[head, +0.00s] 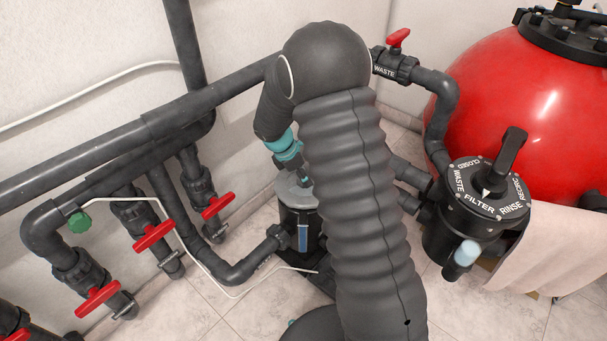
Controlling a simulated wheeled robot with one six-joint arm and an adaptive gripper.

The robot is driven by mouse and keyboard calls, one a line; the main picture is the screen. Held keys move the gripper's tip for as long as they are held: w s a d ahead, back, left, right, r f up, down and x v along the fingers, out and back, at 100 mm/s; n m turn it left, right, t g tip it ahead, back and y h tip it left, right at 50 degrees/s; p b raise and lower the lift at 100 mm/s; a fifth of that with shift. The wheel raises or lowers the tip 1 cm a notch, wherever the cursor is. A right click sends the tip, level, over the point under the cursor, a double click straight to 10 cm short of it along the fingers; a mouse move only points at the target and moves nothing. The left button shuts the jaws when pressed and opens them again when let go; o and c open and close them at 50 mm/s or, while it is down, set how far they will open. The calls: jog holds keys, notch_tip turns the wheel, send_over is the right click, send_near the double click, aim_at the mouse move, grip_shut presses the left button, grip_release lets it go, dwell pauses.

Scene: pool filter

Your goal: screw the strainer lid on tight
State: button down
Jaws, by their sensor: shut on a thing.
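The strainer lid (293,190) is a pale grey disc on top of the dark strainer pot (300,230) at the middle of the head view. It looks about level on the pot, but its right side is hidden behind my arm. I cannot tell how tightly it sits. My gripper (297,172) points down at the lid from above, below a teal wrist part. It is shut on the lid, though its fingertips are small and partly hidden by my arm.
Dark pipes (130,130) run along the wall at left, with red-handled valves (155,236) below. A thin white cable (197,262) crosses toward the strainer. At right stand a multiport valve (488,195), a red filter tank (530,100) and a hanging towel (555,240).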

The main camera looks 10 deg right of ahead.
jog(key=shift+f+b, duration=0.6)
jog(key=shift+f, duration=0.6)
jog(key=shift+r+m+g+p, duration=0.15)
jog(key=shift+m+g+p, duration=0.3)
jog(key=shift+m, duration=0.55)
jog(key=m+g+p, duration=0.1)
jog(key=m, duration=0.2)
jog(key=m+g+y, duration=0.1)
jog(key=m, duration=0.2)
jog(key=m+g+p, duration=0.1)
jog(key=m, duration=0.3)
jog(key=shift+w+y, duration=0.1)
jog(key=shift+y, duration=0.3)
jog(key=m+y, duration=0.1)
jog(key=m, duration=0.1)
jog(key=m+g+y+p, duration=0.1)
jog(key=m, duration=0.2)
jog(key=shift+d, duration=0.1)
jog(key=m+y, duration=0.2)
jog(key=m, duration=0.4)
jog(key=c, duration=0.5)
grip_release()
jog(key=shift+c, duration=0.2)
